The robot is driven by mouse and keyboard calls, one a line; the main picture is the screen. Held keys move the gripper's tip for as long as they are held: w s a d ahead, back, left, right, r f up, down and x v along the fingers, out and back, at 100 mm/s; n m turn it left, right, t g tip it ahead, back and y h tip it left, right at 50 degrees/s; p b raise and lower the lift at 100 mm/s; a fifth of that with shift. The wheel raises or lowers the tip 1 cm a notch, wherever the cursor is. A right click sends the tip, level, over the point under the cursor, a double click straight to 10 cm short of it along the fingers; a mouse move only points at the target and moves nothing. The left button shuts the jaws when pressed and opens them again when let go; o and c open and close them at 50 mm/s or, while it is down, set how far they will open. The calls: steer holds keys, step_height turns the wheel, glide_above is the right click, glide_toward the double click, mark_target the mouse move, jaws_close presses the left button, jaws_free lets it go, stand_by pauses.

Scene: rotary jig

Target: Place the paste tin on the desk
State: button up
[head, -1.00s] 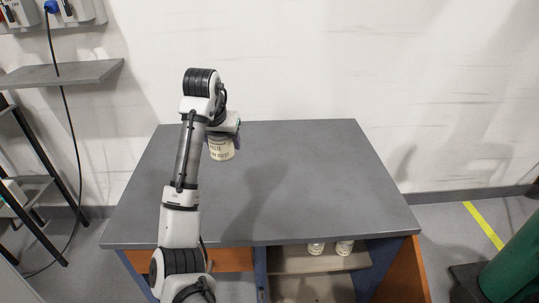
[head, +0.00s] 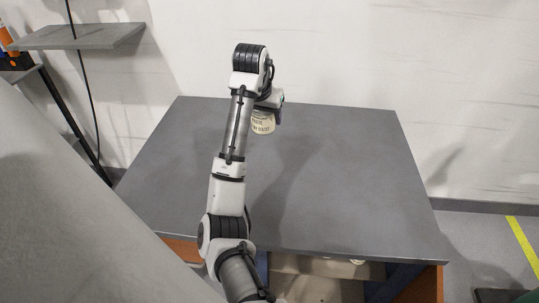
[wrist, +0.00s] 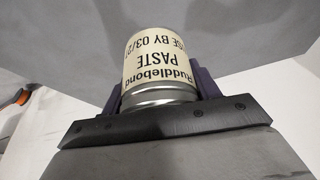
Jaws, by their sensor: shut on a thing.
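The paste tin (wrist: 160,62) has a cream label reading "PASTE" and a bare metal end. In the wrist view it sits between the two fingers of my gripper (wrist: 160,92), which is shut on it. In the head view the tin (head: 263,123) shows below my gripper (head: 264,112), over the back left part of the grey desk (head: 340,190). I cannot tell from the head view whether the tin touches the desk top.
The desk top is bare around the tin, with wide free room to the right. A white wall (head: 330,50) stands behind the desk. A grey shelf (head: 80,36) is at the upper left. A large grey surface fills the lower left of the head view. A shelf (head: 310,266) shows under the desk front.

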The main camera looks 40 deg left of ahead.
step_height(320, 180, down, 10)
steer(key=shift+r+p, duration=0.1)
steer(key=shift+p, duration=0.35)
steer(key=shift+f+p, duration=0.35)
steer(key=shift+f, duration=2.25)
steer(key=shift+f, duration=0.2)
steer(key=o, duration=1.2)
steer(key=shift+c, duration=0.2)
